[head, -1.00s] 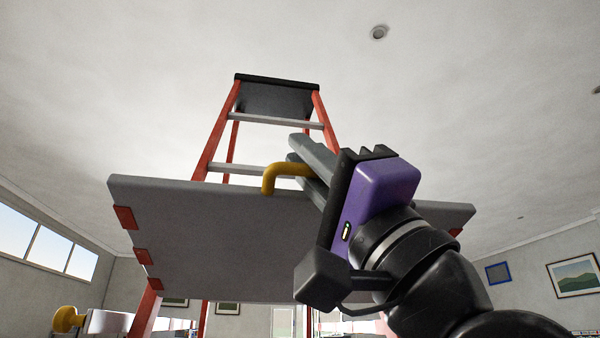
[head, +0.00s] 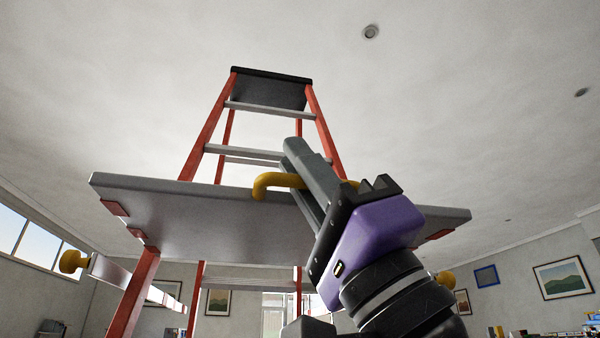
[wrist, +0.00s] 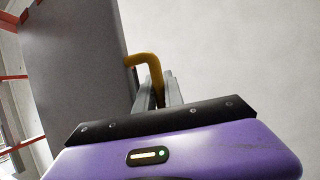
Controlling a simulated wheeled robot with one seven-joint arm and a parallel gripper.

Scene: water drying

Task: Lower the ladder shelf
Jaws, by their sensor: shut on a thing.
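The ladder (head: 212,133) has red legs, pale rungs and a black top cap, and stands ahead of me. Its grey shelf (head: 200,215) juts toward me, tilted, with its underside showing; it also fills the left of the wrist view (wrist: 75,65). A yellow handle (head: 268,184) sits at the shelf's upper edge and shows in the wrist view too (wrist: 143,61). My gripper (head: 291,150), with long grey fingers and a purple body, is shut on the handle. The fingers and body hide the handle's middle.
Yellow knobs (head: 72,262) and (head: 446,280) show at both sides below the shelf, the left one on a pale bar (head: 120,279). Windows are at the left, framed pictures (head: 563,277) on the walls. The space above the shelf's right side is open.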

